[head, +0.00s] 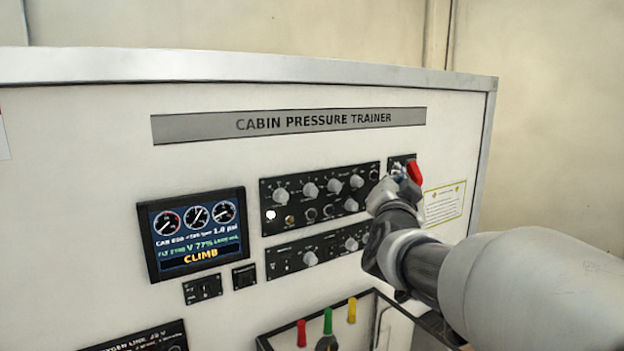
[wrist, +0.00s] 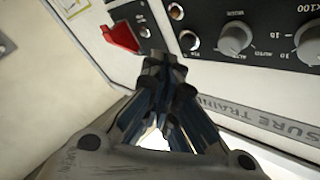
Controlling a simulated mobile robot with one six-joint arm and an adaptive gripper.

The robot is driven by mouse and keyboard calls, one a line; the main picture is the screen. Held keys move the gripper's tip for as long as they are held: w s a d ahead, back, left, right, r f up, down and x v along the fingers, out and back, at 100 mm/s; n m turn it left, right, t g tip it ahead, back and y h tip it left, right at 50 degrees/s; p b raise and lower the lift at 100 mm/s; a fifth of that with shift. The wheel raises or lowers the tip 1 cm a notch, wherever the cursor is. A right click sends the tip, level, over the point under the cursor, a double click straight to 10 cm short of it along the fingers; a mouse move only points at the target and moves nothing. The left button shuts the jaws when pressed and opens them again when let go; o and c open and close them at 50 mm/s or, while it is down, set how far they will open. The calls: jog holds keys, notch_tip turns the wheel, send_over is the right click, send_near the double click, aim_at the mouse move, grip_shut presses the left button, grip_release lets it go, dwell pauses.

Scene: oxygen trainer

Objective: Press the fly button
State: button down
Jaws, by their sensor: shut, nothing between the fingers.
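The upright white trainer panel (head: 120,130) carries the controls. I cannot read for certain which control is the fly button. A small round push button (wrist: 188,40) sits on the main knob panel in the wrist view, with a tiny blurred label beneath it. Another small round control (wrist: 145,31) is beside the red guard (wrist: 122,34). My gripper (wrist: 163,65) is shut and empty, its fingertips close to these two controls; contact cannot be told. In the head view my gripper (head: 400,182) covers part of the small panel with the red guard (head: 415,172).
A display (head: 197,232) reads CLIMB at the left. The main knob panel (head: 320,225) is left of my gripper, with a second knob panel (head: 318,247) below. Red (head: 301,333), green (head: 327,321) and yellow (head: 352,311) levers stand lower down. Space before the left side is clear.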

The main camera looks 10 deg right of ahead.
jog(key=s+b, duration=0.1)
jog(key=s, duration=0.1)
jog(key=s+d+b, duration=0.1)
jog(key=shift+s+d, duration=0.15)
jog(key=shift+s, duration=0.2)
dwell(0.4)
